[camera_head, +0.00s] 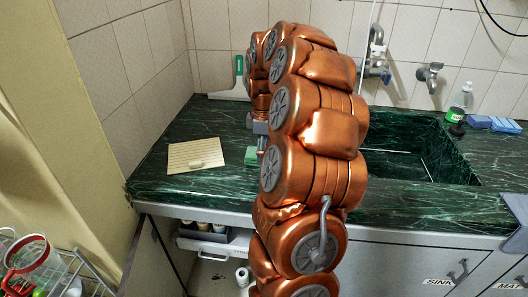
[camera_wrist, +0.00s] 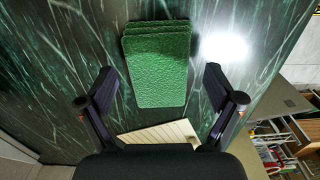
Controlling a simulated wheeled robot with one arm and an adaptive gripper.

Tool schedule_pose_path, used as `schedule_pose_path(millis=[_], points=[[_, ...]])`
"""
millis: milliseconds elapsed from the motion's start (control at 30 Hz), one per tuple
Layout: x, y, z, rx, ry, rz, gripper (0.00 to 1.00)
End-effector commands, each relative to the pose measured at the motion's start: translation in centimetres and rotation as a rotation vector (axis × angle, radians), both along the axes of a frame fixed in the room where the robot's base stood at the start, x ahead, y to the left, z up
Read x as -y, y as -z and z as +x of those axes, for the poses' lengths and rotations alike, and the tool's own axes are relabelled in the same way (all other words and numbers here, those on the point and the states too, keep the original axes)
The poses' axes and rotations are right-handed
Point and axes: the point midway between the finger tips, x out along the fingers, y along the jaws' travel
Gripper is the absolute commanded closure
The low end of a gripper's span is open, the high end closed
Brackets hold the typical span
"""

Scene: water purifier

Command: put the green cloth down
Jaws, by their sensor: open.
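The green cloth (camera_wrist: 157,65) lies as a folded, textured rectangle on the dark green marble counter in the wrist view. My gripper (camera_wrist: 158,85) is open, with one finger to each side of the cloth and apart from it. In the head view a small part of the cloth (camera_head: 251,156) shows on the counter beside my arm. My gripper (camera_head: 262,140) is pointing down there, mostly hidden by my copper arm links.
A cream slatted board (camera_head: 196,155) with a small piece on it lies left of the cloth. The sink basin (camera_head: 405,150) is at right, with a green-labelled bottle (camera_head: 459,103) and blue sponges (camera_head: 492,124) beyond it. A wire rack (camera_head: 55,272) stands at lower left.

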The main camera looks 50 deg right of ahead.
Motion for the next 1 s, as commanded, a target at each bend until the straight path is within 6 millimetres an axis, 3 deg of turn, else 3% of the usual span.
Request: schedule_pose_path(millis=[600, 1000], points=[[0.0, -9.3, 0.1, 0.003, -0.001, -0.001, 0.08], [0.0, -11.4, 0.0, 0.001, 0.000, 0.000, 0.08]])
